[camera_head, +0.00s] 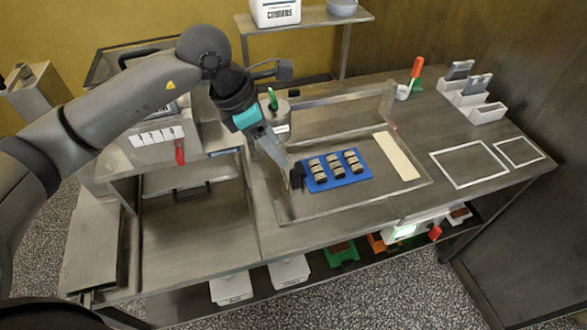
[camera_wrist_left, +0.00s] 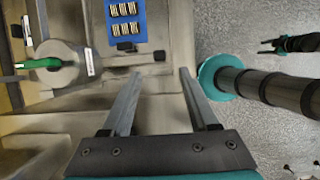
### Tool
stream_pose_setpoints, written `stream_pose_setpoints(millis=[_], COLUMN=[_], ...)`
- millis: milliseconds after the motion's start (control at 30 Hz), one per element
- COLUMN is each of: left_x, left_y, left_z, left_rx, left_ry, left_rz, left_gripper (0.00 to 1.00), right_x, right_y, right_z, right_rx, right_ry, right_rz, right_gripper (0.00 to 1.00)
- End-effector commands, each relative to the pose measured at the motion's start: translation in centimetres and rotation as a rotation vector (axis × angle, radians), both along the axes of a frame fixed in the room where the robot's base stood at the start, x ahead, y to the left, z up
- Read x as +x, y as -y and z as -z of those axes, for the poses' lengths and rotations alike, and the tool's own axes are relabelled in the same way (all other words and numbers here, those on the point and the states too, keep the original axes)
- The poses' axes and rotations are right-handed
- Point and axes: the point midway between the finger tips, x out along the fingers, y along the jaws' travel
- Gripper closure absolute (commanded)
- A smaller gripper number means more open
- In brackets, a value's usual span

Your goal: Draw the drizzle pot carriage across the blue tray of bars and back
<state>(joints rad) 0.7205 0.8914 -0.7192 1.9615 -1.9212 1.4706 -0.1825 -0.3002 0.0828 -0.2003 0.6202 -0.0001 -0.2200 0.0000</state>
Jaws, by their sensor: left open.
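The blue tray (camera_head: 366,174) lies flat on the worktop with several dark, striped bars in rows. It also shows at the top of the left wrist view (camera_wrist_left: 112,38). The drizzle pot (camera_wrist_left: 58,72) is a round grey pot with a green handle and a white label. In the head view the pot (camera_head: 281,116) stands beyond my left arm, left of the tray, partly hidden. My left gripper (camera_head: 293,180) points down by the tray's left edge. In the left wrist view its fingers (camera_wrist_left: 154,74) are apart with nothing between them, beside the pot.
A low metal frame (camera_head: 340,207) surrounds the tray, with a cream strip (camera_head: 397,156) at its right. Pale outlines (camera_head: 470,165) mark clear worktop farther right. A holder with a red-handled tool (camera_head: 415,68) and grey bins (camera_head: 487,112) stand behind. A dark teal-banded arm (camera_wrist_left: 290,44) shows in the wrist view.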

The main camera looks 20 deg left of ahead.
Motion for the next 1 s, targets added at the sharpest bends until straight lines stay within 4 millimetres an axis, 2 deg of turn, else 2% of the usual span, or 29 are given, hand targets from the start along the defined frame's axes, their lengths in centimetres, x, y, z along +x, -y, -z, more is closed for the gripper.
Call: stream_pose_setpoints(millis=[33,300,500,700,967,1000], left_x=[0.1,1.4,2.1,2.4,2.4,2.4], left_y=[0.4,2.3,3.1,3.5,3.5,3.5], left_z=[1.1,6.5,9.2,10.2,10.2,10.2], left_rx=[-0.001,-0.002,0.000,0.000,0.001,0.001], left_ry=[-0.007,-0.004,-0.002,0.000,0.000,0.000], left_rz=[0.001,0.000,0.000,0.001,0.001,0.001], left_gripper=[0.40,0.40,0.40,0.40,0.40,0.44], right_x=[0.0,0.0,0.0,0.0,0.0,0.0], right_y=[0.1,0.1,0.1,0.0,-0.4,-0.4], right_z=[-0.2,-0.6,-0.7,-0.8,-0.8,-0.8], right_rx=[-0.001,-0.001,-0.001,0.000,0.005,0.005], right_ry=[0.000,-0.001,-0.001,0.000,0.000,0.000], right_rz=[0.000,0.000,0.001,0.001,0.003,0.003], right_gripper=[0.50,0.50,0.50,0.50,0.50,0.50])
